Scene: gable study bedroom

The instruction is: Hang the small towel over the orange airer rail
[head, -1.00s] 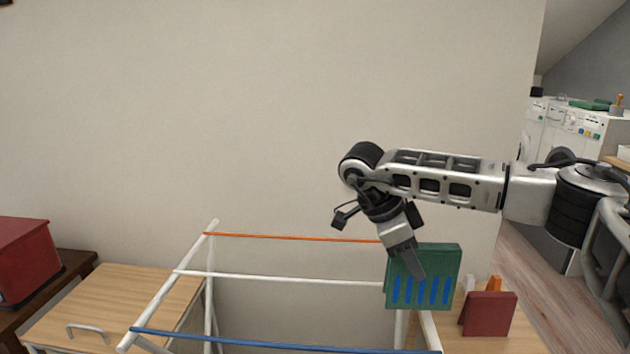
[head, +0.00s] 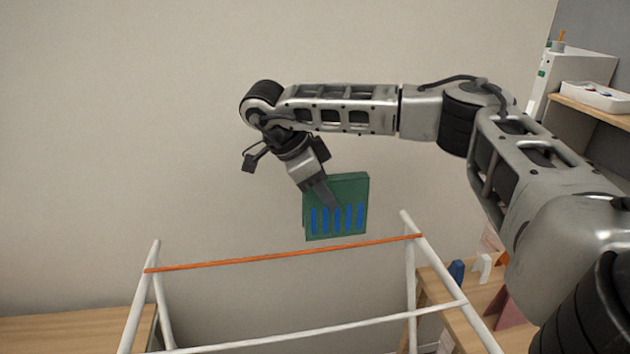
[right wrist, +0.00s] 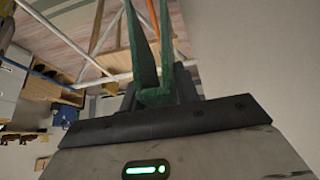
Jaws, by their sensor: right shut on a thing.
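The small towel (head: 337,206) is green with blue stripes along its lower part. My right gripper (head: 328,197) is shut on it near its top, and the towel hangs down from the fingers. In the head view the towel's lower edge shows just above the orange rail (head: 285,254) of the airer; no contact is visible. In the right wrist view the towel (right wrist: 158,95) shows as two green flaps extending from the gripper, spread apart in a V. The orange rail runs between the airer's white side frames (head: 409,270). My left gripper is not in view.
A white airer bar (head: 310,337) runs nearer than the orange rail. A wooden surface (head: 65,333) lies at lower left. Small items, including a blue one (head: 456,271), stand on a wooden top at right. A shelf with a white tray (head: 597,97) is at upper right. The wall behind is bare.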

